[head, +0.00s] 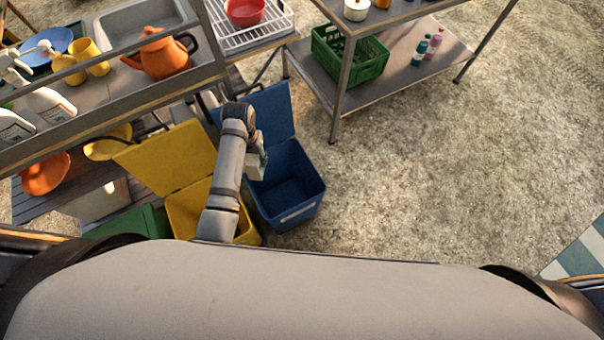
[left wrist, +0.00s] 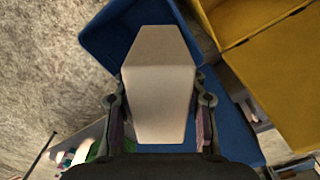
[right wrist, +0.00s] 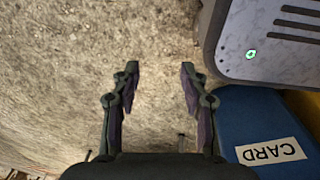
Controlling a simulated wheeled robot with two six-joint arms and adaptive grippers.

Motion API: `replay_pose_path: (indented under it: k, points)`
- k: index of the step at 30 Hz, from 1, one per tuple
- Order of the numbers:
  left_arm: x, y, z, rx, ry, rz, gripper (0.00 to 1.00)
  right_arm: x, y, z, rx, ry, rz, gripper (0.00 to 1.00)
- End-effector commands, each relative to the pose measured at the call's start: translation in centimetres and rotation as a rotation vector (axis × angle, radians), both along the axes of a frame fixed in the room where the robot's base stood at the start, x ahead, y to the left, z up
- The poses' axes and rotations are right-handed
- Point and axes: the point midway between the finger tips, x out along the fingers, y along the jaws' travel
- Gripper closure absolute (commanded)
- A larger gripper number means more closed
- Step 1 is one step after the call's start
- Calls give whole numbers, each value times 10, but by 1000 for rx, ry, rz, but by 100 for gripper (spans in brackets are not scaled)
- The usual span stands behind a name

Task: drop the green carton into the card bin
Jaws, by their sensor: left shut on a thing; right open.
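My left gripper (left wrist: 158,100) is shut on a carton (left wrist: 158,75), with a finger on each side of it. The carton's faces look pale cream in the left wrist view, and I see no clear green on it. In the head view the carton (head: 257,165) is a small pale block at the end of my left arm, over the blue bin's left side. The card bin (head: 300,208) is blue, with its lid (head: 270,108) open. Its CARD label (right wrist: 270,151) shows in the right wrist view. My right gripper (right wrist: 158,80) is open and empty above the ground.
A yellow bin (head: 250,228) with its lid (head: 168,158) raised stands left of the blue bin, beside a green bin (head: 130,220). A shelf table with a green crate (head: 375,62) stands behind. Gravel ground to the right is clear.

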Motion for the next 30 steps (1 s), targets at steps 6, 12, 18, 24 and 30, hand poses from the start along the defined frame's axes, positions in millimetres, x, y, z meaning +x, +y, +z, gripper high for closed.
replay_pose_path:
  k: [6, 12, 18, 24, 30]
  points:
    - [27, -13, -99, -1, 6, -133, 80, -15, 6, -69, 7, 21, -3, 21]
    - [52, -30, -180, -3, 3, -296, 80, -22, 14, -120, 17, 31, -7, 21]
    - [59, -36, -201, -2, 0, -364, 80, -13, 10, -129, 12, 18, -4, 21]
    - [58, -36, -206, -2, 1, -364, 80, -9, 5, -132, 6, 17, -3, 21]
    - [57, -36, -228, -3, 2, -363, 80, 26, 3, -143, 2, -2, -2, 21]
